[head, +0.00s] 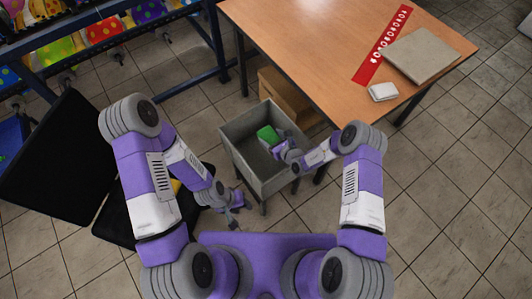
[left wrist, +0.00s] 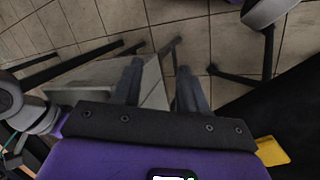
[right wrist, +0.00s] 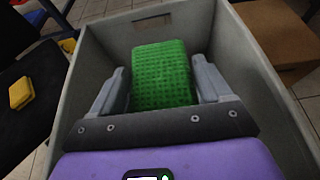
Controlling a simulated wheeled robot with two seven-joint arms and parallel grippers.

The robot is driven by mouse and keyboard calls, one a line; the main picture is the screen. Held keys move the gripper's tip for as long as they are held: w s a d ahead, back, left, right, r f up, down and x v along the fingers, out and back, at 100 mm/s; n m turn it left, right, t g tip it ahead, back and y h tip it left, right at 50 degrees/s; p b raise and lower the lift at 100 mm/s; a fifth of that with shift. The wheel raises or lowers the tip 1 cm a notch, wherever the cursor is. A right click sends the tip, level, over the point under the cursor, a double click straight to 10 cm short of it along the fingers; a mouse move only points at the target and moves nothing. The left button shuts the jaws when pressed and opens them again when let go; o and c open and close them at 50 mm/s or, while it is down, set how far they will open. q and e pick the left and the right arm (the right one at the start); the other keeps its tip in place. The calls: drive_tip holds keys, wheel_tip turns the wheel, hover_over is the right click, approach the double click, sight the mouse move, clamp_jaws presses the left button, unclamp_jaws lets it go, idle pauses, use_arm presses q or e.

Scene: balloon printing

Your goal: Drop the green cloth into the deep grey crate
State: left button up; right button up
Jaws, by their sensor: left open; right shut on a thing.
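The green cloth (head: 267,134) shows as a small textured green block between the fingers of my right gripper (head: 277,145). In the right wrist view the cloth (right wrist: 162,75) sits between both fingers, within the walls of the deep grey crate (right wrist: 98,62). The crate (head: 243,163) stands open-topped in front of the table. I cannot tell whether the cloth touches the crate floor. My left gripper (head: 232,213) is open and empty, low to the left of the crate; its spread fingers also show in the left wrist view (left wrist: 158,82).
A wooden table (head: 300,50) stands behind the crate, with a red strip (head: 383,45), a grey board (head: 422,54) and a white block (head: 383,92) on it. A cardboard box (head: 285,95) is beneath. A black chair (head: 60,165) bearing a yellow item (right wrist: 21,93) is left. Floor is clear at right.

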drive_tip(key=o, duration=1)
drive_tip(key=shift+c, duration=0.2)
drive_tip(key=p+v, duration=0.2)
drive_tip(key=v, duration=0.5)
drive_tip(key=shift+s+d, duration=0.15)
drive_tip(key=shift+s, duration=0.05)
drive_tip(key=shift+s+r, duration=0.1)
drive_tip(key=shift+r, duration=0.05)
